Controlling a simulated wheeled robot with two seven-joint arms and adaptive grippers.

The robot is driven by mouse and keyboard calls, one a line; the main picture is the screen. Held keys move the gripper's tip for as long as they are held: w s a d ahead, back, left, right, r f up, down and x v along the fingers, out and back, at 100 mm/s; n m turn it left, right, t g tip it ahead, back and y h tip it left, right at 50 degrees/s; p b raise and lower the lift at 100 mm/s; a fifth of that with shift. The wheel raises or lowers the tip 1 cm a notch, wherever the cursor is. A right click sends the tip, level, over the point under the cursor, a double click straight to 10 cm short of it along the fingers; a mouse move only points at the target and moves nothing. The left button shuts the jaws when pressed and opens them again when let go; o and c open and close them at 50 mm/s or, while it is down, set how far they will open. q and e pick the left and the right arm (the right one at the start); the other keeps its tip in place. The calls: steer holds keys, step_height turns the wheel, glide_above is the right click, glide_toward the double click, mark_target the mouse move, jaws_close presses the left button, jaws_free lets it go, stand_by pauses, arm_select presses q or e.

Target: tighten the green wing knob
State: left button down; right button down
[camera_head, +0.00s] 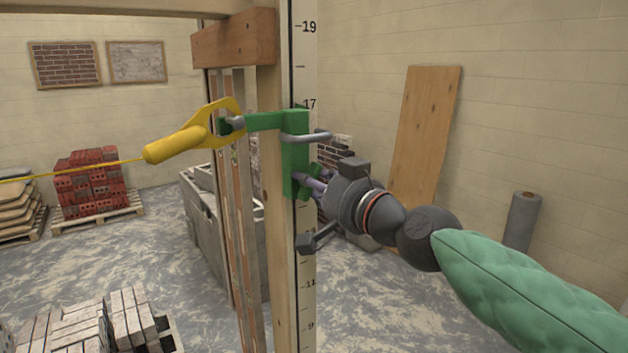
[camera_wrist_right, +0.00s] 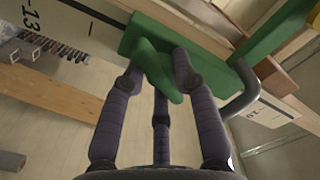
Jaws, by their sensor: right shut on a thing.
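The green wing knob (camera_wrist_right: 157,68) sits on the face of a green clamp block (camera_head: 294,145) on the upright wooden post (camera_head: 271,200). In the right wrist view it is a two-lobed green piece between my purple fingers. My right gripper (camera_head: 315,184) comes in from the right and is shut on the knob. In the head view the gripper hides most of the knob. My left gripper is not in view.
A grey U-bar (camera_head: 306,137) crosses the block close above my gripper. A yellow line block (camera_head: 185,140) with a taut line hooks on the green arm to the left. A numbered scale (camera_head: 306,70) runs up the post. A plank (camera_head: 426,130) leans at the back wall.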

steer(key=m+p, duration=0.1)
steer(key=m, duration=0.5)
steer(key=shift+r+m, duration=0.1)
steer(key=shift+m, duration=0.2)
steer(key=m, duration=0.4)
steer(key=shift+s+r+p, duration=0.1)
steer(key=shift+r+p, duration=0.05)
steer(key=shift+p, duration=0.25)
steer(key=shift+d+m, duration=0.1)
steer(key=shift+m, duration=0.8)
steer(key=shift+r, duration=0.2)
steer(key=c, duration=1)
jaws_free()
steer(key=shift+c, duration=0.2)
steer(key=shift+f, duration=0.1)
steer(key=shift+f, duration=0.1)
